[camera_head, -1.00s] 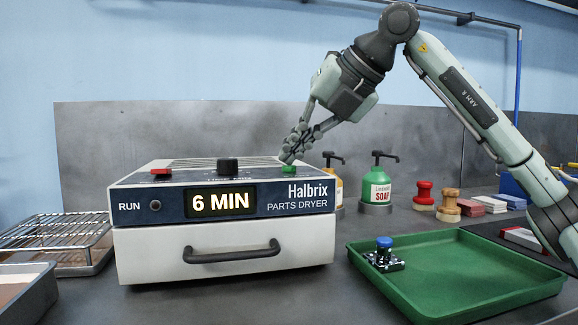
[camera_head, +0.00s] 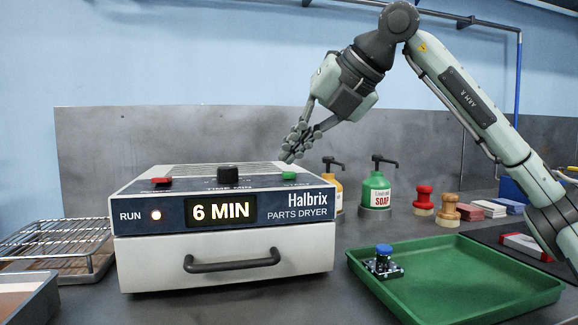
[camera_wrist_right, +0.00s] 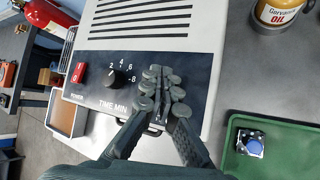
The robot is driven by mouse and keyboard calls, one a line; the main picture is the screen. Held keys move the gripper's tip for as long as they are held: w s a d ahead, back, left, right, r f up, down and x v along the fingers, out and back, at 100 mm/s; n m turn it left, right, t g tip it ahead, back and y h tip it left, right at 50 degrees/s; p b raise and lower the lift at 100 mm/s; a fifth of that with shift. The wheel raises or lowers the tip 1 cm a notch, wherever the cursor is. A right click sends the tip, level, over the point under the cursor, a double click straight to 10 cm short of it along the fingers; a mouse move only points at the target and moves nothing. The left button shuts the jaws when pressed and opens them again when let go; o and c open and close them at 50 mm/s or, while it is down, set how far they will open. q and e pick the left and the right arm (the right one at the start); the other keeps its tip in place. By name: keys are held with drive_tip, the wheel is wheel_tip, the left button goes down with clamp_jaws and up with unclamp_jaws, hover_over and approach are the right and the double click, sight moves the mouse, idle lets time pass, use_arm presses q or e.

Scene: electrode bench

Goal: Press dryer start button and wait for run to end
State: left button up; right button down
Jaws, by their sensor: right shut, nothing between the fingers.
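The Halbrix parts dryer (camera_head: 225,255) stands on the bench with its drawer closed. My left gripper is out of view.
A green tray (camera_head: 480,285) holding a small blue-capped part (camera_head: 383,260) lies right of the dryer. A green soap bottle (camera_head: 376,192) and stampers stand behind it. A wire rack (camera_head: 60,250) is at the left. A fire extinguisher (camera_wrist_right: 48,14) shows in the wrist view.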

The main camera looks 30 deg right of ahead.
sight(293, 173)
wheel_tip(293, 173, up, 5)
drive_tip(key=p, duration=0.4)
idle(0.3)
idle(0.6)
